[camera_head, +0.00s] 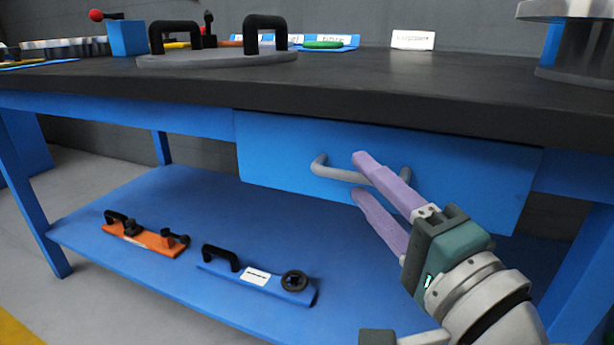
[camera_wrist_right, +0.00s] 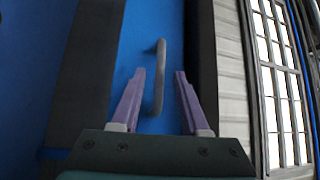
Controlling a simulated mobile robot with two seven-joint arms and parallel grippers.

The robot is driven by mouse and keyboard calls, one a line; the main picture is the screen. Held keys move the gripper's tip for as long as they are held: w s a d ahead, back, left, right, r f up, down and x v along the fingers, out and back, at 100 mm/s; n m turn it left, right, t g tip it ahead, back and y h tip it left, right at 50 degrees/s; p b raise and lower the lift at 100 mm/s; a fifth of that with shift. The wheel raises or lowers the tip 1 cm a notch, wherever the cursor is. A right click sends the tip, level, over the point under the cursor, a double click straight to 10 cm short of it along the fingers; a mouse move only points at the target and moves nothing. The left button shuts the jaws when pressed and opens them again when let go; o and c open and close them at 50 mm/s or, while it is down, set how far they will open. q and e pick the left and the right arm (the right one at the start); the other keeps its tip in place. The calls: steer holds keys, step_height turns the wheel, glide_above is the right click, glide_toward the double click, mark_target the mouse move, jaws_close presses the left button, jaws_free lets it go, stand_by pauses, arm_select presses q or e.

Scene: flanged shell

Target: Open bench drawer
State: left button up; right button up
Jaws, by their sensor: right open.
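The blue bench drawer (camera_head: 275,160) sits under the dark worktop and looks closed. Its grey bar handle (camera_head: 335,172) is on the front face. My right gripper (camera_head: 358,176) is open at the handle, with one purple finger above the bar and one below it in the head view. In the right wrist view the handle (camera_wrist_right: 160,80) runs between the two open fingers (camera_wrist_right: 158,75). Contact with the bar cannot be told. The fingers hide part of the handle in the head view. My left gripper is not in view.
On the worktop (camera_head: 330,85) stand a grey plate with black handles (camera_head: 215,59), a blue block (camera_head: 127,38) and a grey flanged part (camera_head: 570,12). The lower blue shelf (camera_head: 160,210) holds an orange tool (camera_head: 145,238) and a blue tool (camera_head: 255,278).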

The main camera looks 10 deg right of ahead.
steer(key=shift+x, duration=1.1)
steer(key=shift+c, duration=0.3)
jaws_close()
